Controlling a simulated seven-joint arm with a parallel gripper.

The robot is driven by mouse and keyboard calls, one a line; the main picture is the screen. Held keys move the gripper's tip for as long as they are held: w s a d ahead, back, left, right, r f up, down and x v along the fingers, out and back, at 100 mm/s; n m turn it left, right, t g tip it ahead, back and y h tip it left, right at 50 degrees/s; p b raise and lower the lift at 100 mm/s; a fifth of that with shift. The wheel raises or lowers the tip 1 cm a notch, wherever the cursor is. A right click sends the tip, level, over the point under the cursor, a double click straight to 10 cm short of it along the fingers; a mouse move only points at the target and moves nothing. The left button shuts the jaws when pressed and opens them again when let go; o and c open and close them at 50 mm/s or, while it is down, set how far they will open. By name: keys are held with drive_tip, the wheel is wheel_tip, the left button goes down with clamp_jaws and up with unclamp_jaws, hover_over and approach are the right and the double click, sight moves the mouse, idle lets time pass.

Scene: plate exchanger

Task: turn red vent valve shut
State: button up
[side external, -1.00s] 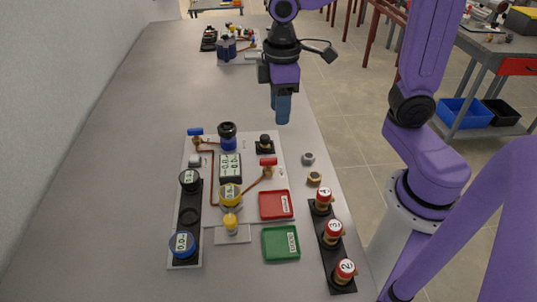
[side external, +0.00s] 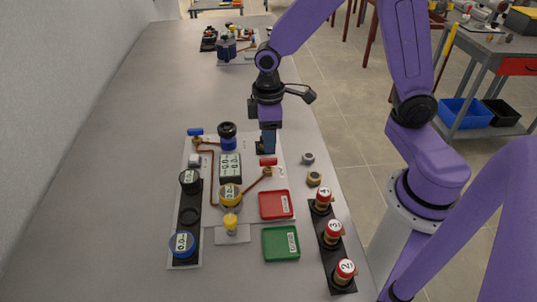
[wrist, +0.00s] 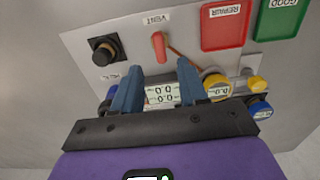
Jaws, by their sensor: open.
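The red vent valve handle (side external: 268,161) sits on the white panel (side external: 204,228) at the end of a copper pipe. In the wrist view the red handle (wrist: 159,46) shows beside the label "VENT", just beyond the fingertips and roughly between them. My gripper (side external: 268,150) is above the panel, just behind the red handle from the side camera. My gripper also shows in the wrist view (wrist: 158,72), its two blue fingers apart with nothing held. The gap between fingers and handle is hard to judge.
A black knob (wrist: 104,50) stands close to the left finger in the wrist view. A grey display block (side external: 230,167) and yellow gauge (side external: 230,194) are nearby. A red tray (side external: 263,206) and green tray (side external: 268,253) lie in front. Several red-topped canisters (side external: 332,235) stand at right.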

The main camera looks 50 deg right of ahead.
sight(269, 159)
wheel_tip(269, 159, down, 7)
drive_tip(key=shift+r, duration=0.2)
idle(0.3)
clamp_jaws()
